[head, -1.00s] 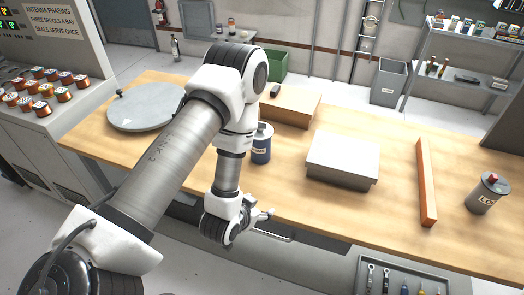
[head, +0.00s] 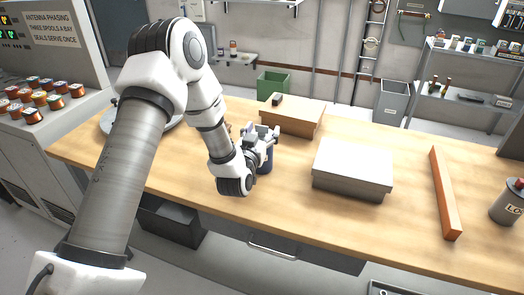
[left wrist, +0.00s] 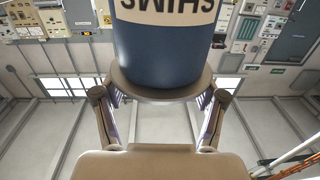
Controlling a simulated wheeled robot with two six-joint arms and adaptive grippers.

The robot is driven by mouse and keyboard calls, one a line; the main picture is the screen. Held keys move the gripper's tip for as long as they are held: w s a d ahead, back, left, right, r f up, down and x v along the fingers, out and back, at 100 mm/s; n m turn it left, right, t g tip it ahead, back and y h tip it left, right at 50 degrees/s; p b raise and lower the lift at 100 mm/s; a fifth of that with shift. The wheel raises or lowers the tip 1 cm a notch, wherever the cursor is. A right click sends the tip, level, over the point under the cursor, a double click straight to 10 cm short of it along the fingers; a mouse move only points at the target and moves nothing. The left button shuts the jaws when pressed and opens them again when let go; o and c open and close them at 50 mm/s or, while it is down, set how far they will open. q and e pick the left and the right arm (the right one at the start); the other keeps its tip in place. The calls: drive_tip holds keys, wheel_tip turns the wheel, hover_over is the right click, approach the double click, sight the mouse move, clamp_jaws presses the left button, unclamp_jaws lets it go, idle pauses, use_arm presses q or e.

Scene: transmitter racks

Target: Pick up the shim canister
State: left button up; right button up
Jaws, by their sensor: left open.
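The shim canister (head: 267,161) is a dark blue cylinder standing on the wooden workbench, partly hidden behind my left gripper (head: 263,134) in the head view. In the left wrist view the canister (left wrist: 167,55) fills the upper middle, with a pale label whose "SHIMS" lettering is cut by the top edge. My left gripper (left wrist: 160,95) is open, its two fingers spread to the left and right at the canister's near end. I cannot tell whether they touch it. My right gripper is not in view.
A grey lidded box (head: 352,168) stands right of the canister and a cardboard box (head: 291,118) behind it. A round grey disc (head: 107,122) is at the left. Bare bench (head: 310,225) lies in front.

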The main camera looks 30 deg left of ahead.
use_arm(q)
clamp_jaws()
idle(0.3)
